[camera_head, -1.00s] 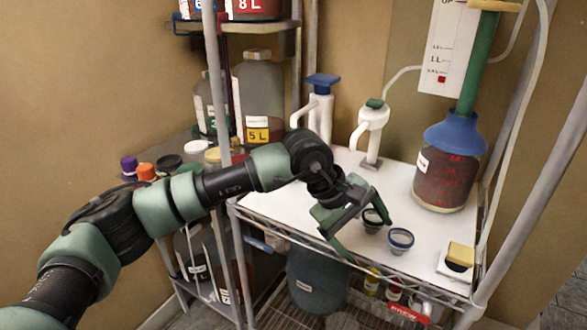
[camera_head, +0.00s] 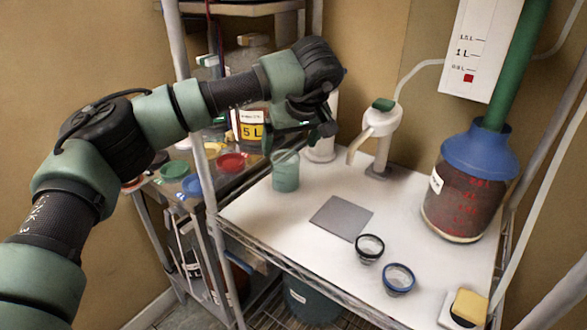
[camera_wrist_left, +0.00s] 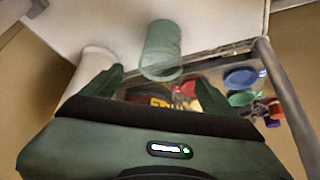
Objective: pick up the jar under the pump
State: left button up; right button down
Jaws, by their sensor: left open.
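A translucent green jar (camera_head: 286,172) stands upright on the left part of the white table, beside the base of a white pump (camera_head: 321,152) that my arm mostly hides. My left gripper (camera_head: 297,138) is above the jar, open and empty, pointing down. In the left wrist view the jar (camera_wrist_left: 162,48) lies beyond the fingertips, between their lines and apart from them. The white pump body (camera_wrist_left: 95,64) shows beside the left finger there. A second white pump with a green top (camera_head: 382,132) stands further right. My right gripper is not in view.
A grey square mat (camera_head: 341,218) lies mid-table. Two small cups, black-rimmed (camera_head: 369,248) and blue-rimmed (camera_head: 398,279), stand near the front. A big blue-topped jug (camera_head: 468,190) is at right. Coloured lids (camera_head: 231,162) lie on the left shelf, beside a rack post.

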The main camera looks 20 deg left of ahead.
aim_at(286, 157)
pick_arm(q)
jog(key=p+x, duration=0.1)
jog(key=x, duration=0.5)
jog(key=shift+s+f, duration=0.1)
jog(key=shift+f, duration=0.35)
jog(key=c, duration=1.8)
jog(key=shift+r, duration=0.1)
grip_shut()
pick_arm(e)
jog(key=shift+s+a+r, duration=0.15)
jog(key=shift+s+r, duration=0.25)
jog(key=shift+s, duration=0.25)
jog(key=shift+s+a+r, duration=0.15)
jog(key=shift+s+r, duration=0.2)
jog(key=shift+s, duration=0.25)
pick_arm(q)
jog(key=shift+r+p, duration=0.1)
jog(key=shift+p, duration=0.2)
